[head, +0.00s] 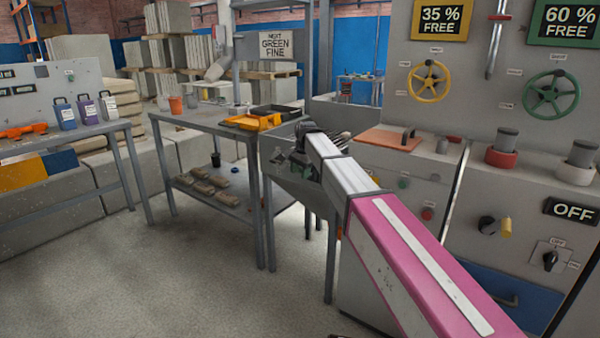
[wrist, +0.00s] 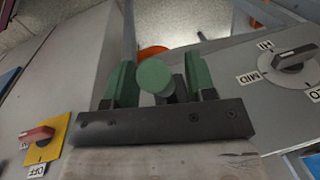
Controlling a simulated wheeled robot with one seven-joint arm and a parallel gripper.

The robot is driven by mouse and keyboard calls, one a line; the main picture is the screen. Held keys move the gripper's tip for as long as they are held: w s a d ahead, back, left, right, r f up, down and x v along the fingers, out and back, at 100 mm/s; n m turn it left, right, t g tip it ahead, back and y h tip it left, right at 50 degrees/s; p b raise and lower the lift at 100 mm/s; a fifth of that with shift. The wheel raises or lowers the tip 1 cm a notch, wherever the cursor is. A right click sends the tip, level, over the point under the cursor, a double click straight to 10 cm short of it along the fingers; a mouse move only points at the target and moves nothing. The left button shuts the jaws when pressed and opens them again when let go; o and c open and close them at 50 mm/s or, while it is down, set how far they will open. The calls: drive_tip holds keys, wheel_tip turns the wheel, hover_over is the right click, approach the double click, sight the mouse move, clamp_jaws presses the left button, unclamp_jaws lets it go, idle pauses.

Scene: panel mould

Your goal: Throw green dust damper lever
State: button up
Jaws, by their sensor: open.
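My gripper (wrist: 160,84) shows in the wrist view as two green fingers standing apart on a dark bar; it is open. A round green knob (wrist: 155,74) with a dark part beside it shows between the fingers. It looks like the end of the green lever, with visible gaps to both fingers. I cannot tell its depth or which way the lever is thrown. In the head view my gripper (head: 300,160) is small and dark at the far end of my arm, beside the machine's left side. The green lever cannot be made out there.
A dial (wrist: 295,60) marked HI and MID is right of the gripper; a red switch (wrist: 38,133) on a yellow plate is left. The head view shows a green handwheel (head: 551,94), a yellow handwheel (head: 428,81) and a bench (head: 200,125). The floor at left is clear.

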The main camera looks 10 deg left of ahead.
clamp_jaws()
wheel_tip(320, 180, down, 10)
drive_tip(key=n+t+h, duration=0.1)
drive_tip(key=t+h, duration=0.3)
drive_tip(key=t, duration=0.7)
drive_tip(key=shift+w+f, duration=0.1)
idle(0.5)
unclamp_jaws()
